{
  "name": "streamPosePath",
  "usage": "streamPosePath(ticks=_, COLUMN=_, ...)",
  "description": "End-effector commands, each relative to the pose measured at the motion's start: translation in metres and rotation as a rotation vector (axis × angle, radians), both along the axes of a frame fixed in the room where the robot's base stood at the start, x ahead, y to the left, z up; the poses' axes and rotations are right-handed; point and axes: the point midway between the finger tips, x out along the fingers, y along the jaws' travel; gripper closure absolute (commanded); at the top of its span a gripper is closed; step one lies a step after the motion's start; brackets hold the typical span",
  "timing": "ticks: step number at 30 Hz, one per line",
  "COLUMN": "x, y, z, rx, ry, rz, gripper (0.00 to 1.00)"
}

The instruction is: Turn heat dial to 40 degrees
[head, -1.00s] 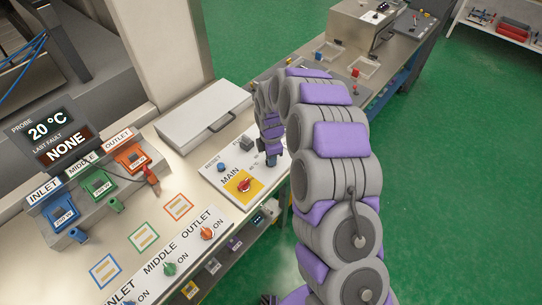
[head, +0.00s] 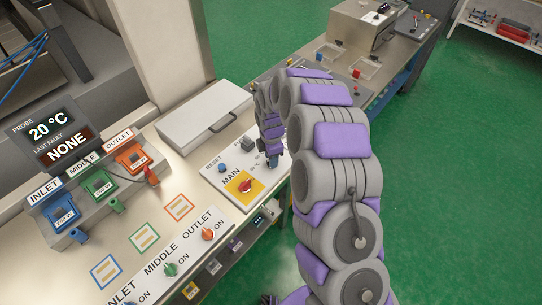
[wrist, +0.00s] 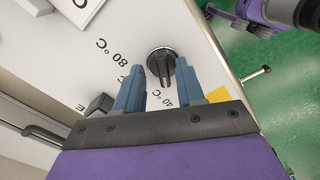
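My gripper (wrist: 159,70) is open, with one blue finger on each side of the dial's lower part. I cannot tell whether either finger touches it. In the head view my gripper (head: 272,160) points down at the panel (head: 215,178), and my arm hides the dial.
The red MAIN switch (head: 246,186) on its yellow plate is close to my gripper. A blue RESET button (head: 222,168) and a dark knob (head: 247,144) are nearby. The probe display (head: 47,133) reads 20 °C, last fault NONE. Green floor is open to the right.

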Motion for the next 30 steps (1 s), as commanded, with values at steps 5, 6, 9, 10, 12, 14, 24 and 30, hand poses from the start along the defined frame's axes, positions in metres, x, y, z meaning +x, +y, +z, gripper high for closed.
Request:
streamPosePath(ticks=5, x=-0.001, y=-0.001, z=0.001, rx=0.000, ry=0.002, rz=-0.001, gripper=0.62)
streamPosePath(ticks=6, x=-0.001, y=-0.001, z=0.002, rx=0.000, ry=0.003, rz=-0.001, gripper=0.62)
streamPosePath(ticks=9, x=-0.001, y=-0.001, z=0.011, rx=0.000, ry=0.003, rz=-0.001, gripper=0.62)
streamPosePath(ticks=10, x=-0.001, y=-0.001, z=0.016, rx=0.000, ry=0.003, rz=-0.001, gripper=0.62)
streamPosePath(ticks=12, x=0.000, y=-0.001, z=0.028, rx=0.001, ry=0.000, rz=-0.001, gripper=0.62)
streamPosePath(ticks=14, x=0.000, y=0.000, z=0.042, rx=0.002, ry=-0.002, rz=0.000, gripper=0.62)
streamPosePath(ticks=24, x=0.002, y=0.001, z=0.119, rx=0.002, ry=-0.005, rz=-0.001, gripper=0.62)
streamPosePath(ticks=30, x=0.001, y=0.002, z=0.152, rx=-0.001, ry=0.000, rz=0.000, gripper=0.62)
